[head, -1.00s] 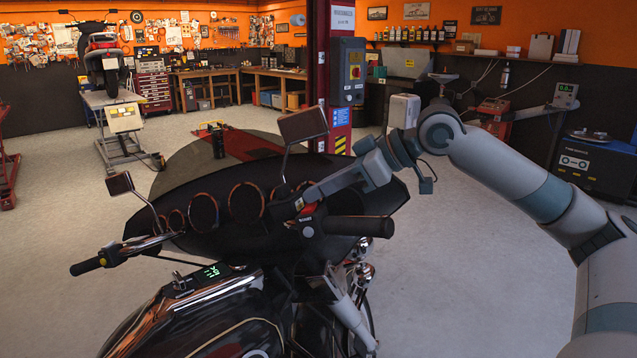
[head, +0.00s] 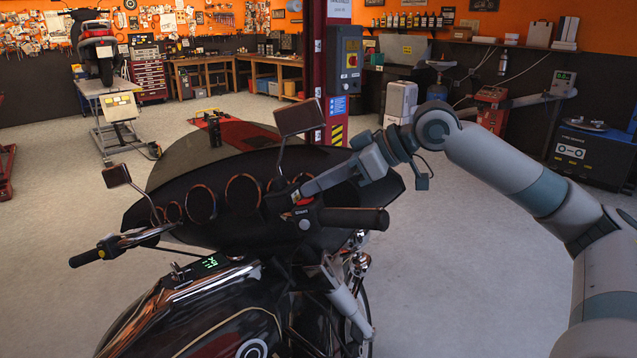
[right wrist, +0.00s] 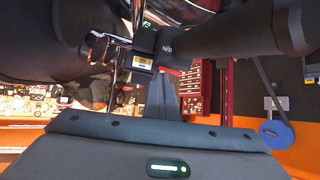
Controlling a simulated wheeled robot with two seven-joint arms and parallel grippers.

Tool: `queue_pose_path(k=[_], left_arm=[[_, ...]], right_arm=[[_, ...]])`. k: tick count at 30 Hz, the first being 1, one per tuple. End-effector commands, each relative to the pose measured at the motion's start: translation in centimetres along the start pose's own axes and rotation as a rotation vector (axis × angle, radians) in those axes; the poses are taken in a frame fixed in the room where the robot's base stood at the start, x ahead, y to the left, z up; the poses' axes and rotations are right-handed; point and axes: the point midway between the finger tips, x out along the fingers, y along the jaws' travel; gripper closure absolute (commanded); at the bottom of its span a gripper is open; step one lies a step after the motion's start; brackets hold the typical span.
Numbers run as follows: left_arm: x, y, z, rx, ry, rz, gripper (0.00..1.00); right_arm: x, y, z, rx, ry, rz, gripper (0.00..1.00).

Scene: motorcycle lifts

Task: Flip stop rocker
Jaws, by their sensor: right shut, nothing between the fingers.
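The motorcycle's right handlebar has a black grip (head: 355,218) and a switch housing (head: 303,220) at its inner end. A small red rocker (head: 303,201) shows on top of the housing. My right gripper (head: 300,193) is shut and empty, its tip at the red rocker; I cannot tell whether it touches. In the right wrist view, the shut fingers (right wrist: 162,98) point at the dark housing (right wrist: 165,42), with the grip (right wrist: 235,30) to the right. The rocker's position is too small to read. My left gripper is out of view.
The right mirror (head: 299,118) stands on its stalk just behind my gripper. The fairing (head: 150,212) with round gauges lies beyond the handlebar. A green-lit display (head: 210,263) sits on the tank. A red post with a switch box (head: 346,60) stands behind.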

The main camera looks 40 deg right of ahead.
Motion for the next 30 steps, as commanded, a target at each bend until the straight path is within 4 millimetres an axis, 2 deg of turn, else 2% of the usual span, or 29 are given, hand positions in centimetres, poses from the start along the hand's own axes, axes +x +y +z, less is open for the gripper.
queue_pose_path(k=[11,28,30], left_arm=[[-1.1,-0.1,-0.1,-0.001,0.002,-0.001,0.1],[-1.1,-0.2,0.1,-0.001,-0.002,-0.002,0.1],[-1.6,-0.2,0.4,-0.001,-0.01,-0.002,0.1]], right_arm=[[-0.1,-1.4,-0.5,0.0,-0.003,-0.005,1.0],[-0.1,-1.4,-0.5,0.0,-0.001,-0.003,1.0],[-0.3,-1.4,-0.9,0.001,-0.001,-0.003,1.0]])
